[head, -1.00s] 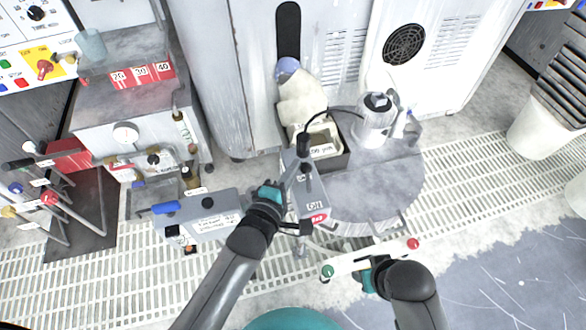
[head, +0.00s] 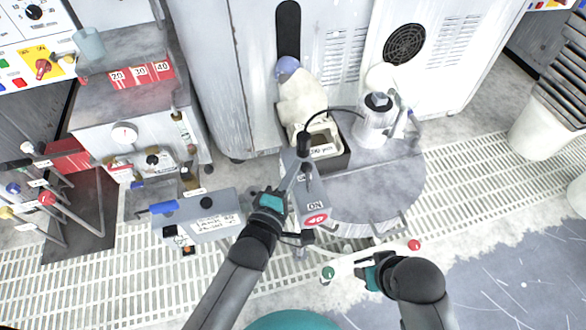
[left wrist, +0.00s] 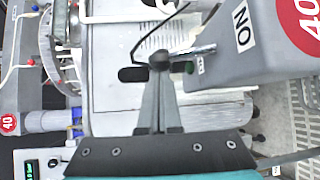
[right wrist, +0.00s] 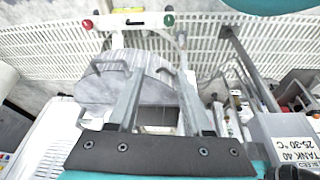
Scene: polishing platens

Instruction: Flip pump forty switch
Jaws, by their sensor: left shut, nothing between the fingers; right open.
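In the left wrist view the box (left wrist: 262,62) fills the upper right. Its metal toggle lever (left wrist: 197,52) sticks out left, toward my left fingers. My left gripper (head: 298,165) is shut and empty beside the box, its tips (left wrist: 160,78) close to the lever; contact cannot be told. A black cable fitting shows just beyond the tips. My right gripper (right wrist: 157,78) is open and empty, near a white bar (head: 350,266).
A "TANK 40" grey box (head: 210,225) with a blue handle (head: 163,207) stands left of my left arm. The bar has red and green ball ends. Grated floor (head: 470,170) lies open at right.

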